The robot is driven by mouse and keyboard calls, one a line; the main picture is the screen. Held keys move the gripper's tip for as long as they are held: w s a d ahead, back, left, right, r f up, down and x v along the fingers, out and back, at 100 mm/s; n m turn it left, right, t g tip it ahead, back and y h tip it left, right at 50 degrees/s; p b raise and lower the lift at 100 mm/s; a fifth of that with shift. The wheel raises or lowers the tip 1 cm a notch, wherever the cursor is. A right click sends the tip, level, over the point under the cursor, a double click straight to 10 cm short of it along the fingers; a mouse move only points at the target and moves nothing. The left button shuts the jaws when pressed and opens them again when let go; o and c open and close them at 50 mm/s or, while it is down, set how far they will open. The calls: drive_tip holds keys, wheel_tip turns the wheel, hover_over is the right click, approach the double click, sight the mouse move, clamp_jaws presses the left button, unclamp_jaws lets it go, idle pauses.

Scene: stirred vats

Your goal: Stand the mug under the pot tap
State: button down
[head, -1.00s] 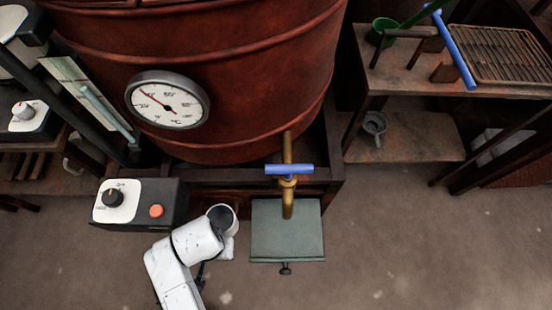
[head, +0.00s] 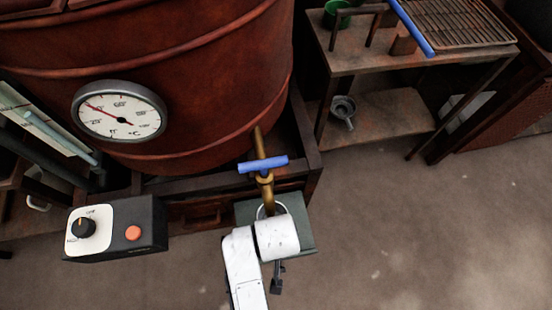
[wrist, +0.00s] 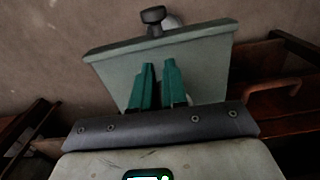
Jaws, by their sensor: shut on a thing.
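The pot tap (head: 265,182), brass with a blue cross handle (head: 262,165), comes out of the front of the big red-brown vat. Below it is a grey-green plate (head: 300,238), which also fills the middle of the wrist view (wrist: 205,60). My gripper (wrist: 158,68) shows there as two teal fingers with a narrow gap, over the plate. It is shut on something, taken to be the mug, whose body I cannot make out. In the head view my white arm hides the fingers. A pale ring at the spout may be the mug's rim or part of my wrist.
A control box (head: 118,228) with a black dial and orange button stands left of the tap. A round thermometer (head: 119,111) is on the vat (head: 190,60). A shelf table (head: 365,58) with a grill rack stands at the right. The floor at the right is clear.

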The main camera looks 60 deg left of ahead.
drive_tip(key=shift+s+f+b, duration=0.15)
drive_tip(key=shift+f+b, duration=0.2)
drive_tip(key=shift+f, duration=1.15)
drive_tip(key=shift+f, duration=0.15)
drive_tip(key=c, duration=1.1)
unclamp_jaws()
wheel_tip(320, 180, up, 12)
drive_tip(key=p, duration=0.4)
